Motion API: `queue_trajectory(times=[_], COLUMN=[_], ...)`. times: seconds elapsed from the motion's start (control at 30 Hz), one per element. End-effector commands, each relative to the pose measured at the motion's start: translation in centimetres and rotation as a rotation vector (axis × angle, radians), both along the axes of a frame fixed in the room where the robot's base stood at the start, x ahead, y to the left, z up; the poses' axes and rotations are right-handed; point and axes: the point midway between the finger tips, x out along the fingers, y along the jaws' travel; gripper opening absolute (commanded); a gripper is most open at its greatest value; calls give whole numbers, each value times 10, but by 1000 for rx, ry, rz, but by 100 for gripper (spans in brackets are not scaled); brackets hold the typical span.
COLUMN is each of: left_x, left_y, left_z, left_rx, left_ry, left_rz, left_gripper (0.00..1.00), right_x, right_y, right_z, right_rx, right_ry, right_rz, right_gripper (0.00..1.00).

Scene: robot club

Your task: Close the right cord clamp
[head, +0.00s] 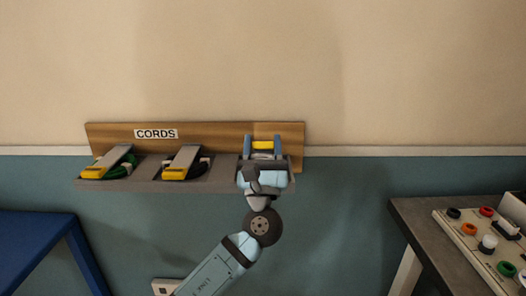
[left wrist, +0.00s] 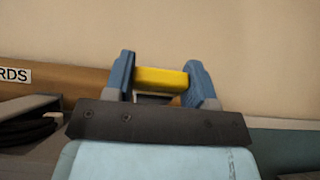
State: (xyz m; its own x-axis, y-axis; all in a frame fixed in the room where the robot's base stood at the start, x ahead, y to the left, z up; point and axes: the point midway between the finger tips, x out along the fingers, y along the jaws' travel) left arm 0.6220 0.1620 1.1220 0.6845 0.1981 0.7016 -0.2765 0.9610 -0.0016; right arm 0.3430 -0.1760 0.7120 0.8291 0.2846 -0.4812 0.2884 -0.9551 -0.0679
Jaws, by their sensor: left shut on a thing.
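Three cord clamps sit in a row on a grey shelf against a wooden board. The right cord clamp shows mainly as its yellow handle end (head: 263,145), raised in front of the board; my gripper hides the rest. My left gripper (head: 263,148) is at this clamp, its blue fingers shut on the yellow handle from both sides. The left wrist view also shows the yellow handle (left wrist: 161,79) between the fingers. The left clamp (head: 106,164) and middle clamp (head: 183,164) have their yellow ends low at the shelf front. My right gripper is not in view.
Dark and green cords lie at the left and middle clamps. A label reading CORDS (head: 156,134) is on the board. A blue table (head: 38,226) stands at lower left. A dark-topped table (head: 418,218) with a button panel (head: 470,240) stands at right.

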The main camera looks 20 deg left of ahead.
Motion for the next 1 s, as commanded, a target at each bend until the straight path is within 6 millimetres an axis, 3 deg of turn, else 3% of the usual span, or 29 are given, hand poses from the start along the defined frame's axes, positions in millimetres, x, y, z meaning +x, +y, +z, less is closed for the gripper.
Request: queue_trajectory(times=[0.03,0.4,0.57,1.0], left_x=[-3,-12,-13,-13], left_y=[-2,-5,-5,-5], left_z=[-16,-53,-62,-67], left_rx=[0,-2,0,0], left_ry=[9,14,13,13], left_rz=[-1,-1,-1,-1], left_gripper=[9,8,8,8], right_x=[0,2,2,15], right_y=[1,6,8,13], right_z=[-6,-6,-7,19], right_rx=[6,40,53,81], right_ry=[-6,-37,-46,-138], right_rz=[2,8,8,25], right_gripper=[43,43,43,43])
